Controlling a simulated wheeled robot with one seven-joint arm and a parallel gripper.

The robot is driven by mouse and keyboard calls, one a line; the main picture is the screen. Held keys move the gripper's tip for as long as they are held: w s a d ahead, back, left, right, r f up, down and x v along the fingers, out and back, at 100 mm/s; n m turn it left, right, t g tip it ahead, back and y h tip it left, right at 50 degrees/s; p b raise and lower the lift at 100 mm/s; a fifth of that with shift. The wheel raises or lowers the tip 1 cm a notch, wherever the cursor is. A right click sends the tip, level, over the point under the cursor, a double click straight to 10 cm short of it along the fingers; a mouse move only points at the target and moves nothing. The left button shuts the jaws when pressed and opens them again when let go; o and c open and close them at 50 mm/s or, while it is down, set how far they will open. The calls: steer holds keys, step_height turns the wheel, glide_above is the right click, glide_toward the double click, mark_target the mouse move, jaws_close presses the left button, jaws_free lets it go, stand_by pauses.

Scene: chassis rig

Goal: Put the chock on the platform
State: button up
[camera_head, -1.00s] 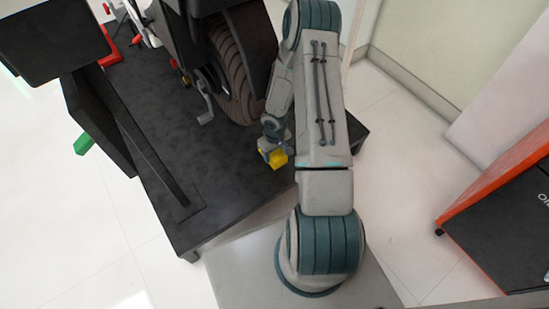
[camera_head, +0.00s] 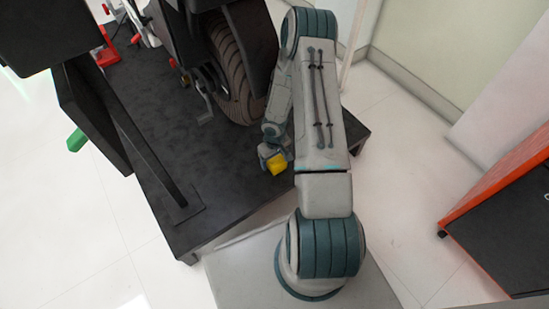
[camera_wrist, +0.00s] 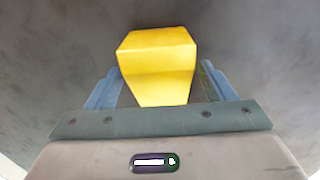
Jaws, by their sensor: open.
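The yellow chock (camera_head: 277,166) is on the dark platform (camera_head: 225,190), close to its front right part. In the wrist view the chock (camera_wrist: 158,60) lies between my two blue fingers, with a visible gap on each side. My gripper (camera_wrist: 161,75) is open around it. In the head view my gripper (camera_head: 268,156) is low over the platform at the chock, partly hidden by my arm. The chock appears to rest on the dark surface; its underside is hidden.
A large black tyre (camera_head: 240,75) stands on the platform just behind the chock. A black upright panel (camera_head: 95,120) is at the left. An orange and black cabinet (camera_head: 500,220) stands at the right. Bare platform lies left of the chock.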

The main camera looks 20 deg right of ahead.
step_height(320, 180, up, 12)
steer(key=p, duration=0.6)
step_height(320, 180, up, 13)
steer(key=h, duration=0.2)
glide_above(275, 158)
steer(key=s+a+r+m, duration=0.15)
steer(key=s+r, duration=0.25)
steer(key=r, duration=0.5)
steer(key=s+a+r+y, duration=0.1)
steer(key=s+a+r, duration=0.3)
steer(key=s+r, duration=0.2)
steer(key=s+a+r+t+y, duration=0.1)
steer(key=s+a+r, duration=0.3)
steer(key=s+r, duration=0.3)
steer(key=shift+s+a, duration=0.15)
steer(key=shift+a, duration=0.15)
